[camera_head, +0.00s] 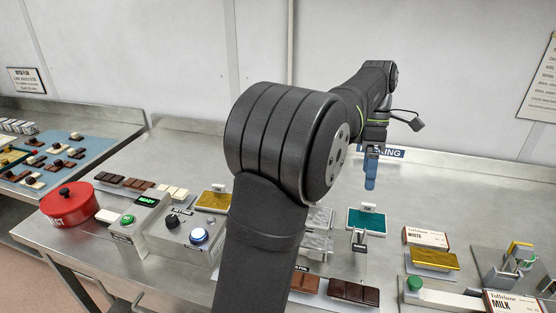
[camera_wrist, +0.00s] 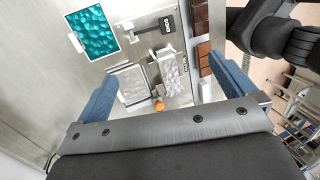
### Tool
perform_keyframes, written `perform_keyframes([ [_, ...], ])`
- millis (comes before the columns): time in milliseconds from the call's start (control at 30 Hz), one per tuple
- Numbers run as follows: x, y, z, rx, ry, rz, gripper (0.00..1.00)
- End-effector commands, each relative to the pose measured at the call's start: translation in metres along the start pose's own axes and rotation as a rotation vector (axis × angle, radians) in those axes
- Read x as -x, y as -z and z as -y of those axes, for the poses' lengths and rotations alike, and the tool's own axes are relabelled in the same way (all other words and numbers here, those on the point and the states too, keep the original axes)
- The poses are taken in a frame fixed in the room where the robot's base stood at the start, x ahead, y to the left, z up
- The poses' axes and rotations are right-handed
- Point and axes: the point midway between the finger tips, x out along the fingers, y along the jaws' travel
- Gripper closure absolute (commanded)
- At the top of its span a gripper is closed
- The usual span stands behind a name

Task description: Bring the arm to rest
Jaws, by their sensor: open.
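My arm rises from the bottom middle of the head view and reaches back over the bench. My gripper (camera_head: 371,172) hangs at its far end, above the bench near the back wall, with blue fingers. In the wrist view my gripper (camera_wrist: 160,100) has its two blue fingers wide apart with nothing between them. Below it lie clear moulds (camera_wrist: 168,75) and a teal mould (camera_wrist: 96,32), all apart from the fingers. In the head view the teal mould (camera_head: 367,221) stands in front of my gripper. My forearm hides part of the bench middle.
A red lidded pot (camera_head: 70,204) and a control box (camera_head: 172,232) with knobs and buttons stand at left. Chocolate bars (camera_head: 354,292) lie at the front. A gold mould (camera_head: 434,259), cartons (camera_head: 425,237) and a metal fixture (camera_head: 512,262) stand at right. The back strip looks mostly clear.

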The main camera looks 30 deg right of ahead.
Motion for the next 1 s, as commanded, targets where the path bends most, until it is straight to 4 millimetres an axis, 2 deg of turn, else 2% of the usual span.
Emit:
perform_keyframes([
  [100,0.0,0.0,0.0,0.0,0.0,0.0,0.0],
  [133,0.0,0.0,0.0,0.0,0.0,0.0,0.04],
  [267,-0.004,-0.001,0.002,0.001,-0.008,-0.003,0.29],
  [367,-0.013,-0.003,0.007,0.003,-0.036,-0.011,0.49],
  [600,-0.054,-0.008,0.028,0.005,-0.157,-0.039,0.96],
  [633,-0.059,-0.008,0.031,0.005,-0.172,-0.043,1.0],
  [800,-0.082,-0.007,0.043,-0.003,-0.243,-0.054,1.0],
  [1000,-0.096,-0.007,0.049,-0.008,-0.277,-0.058,1.0],
])
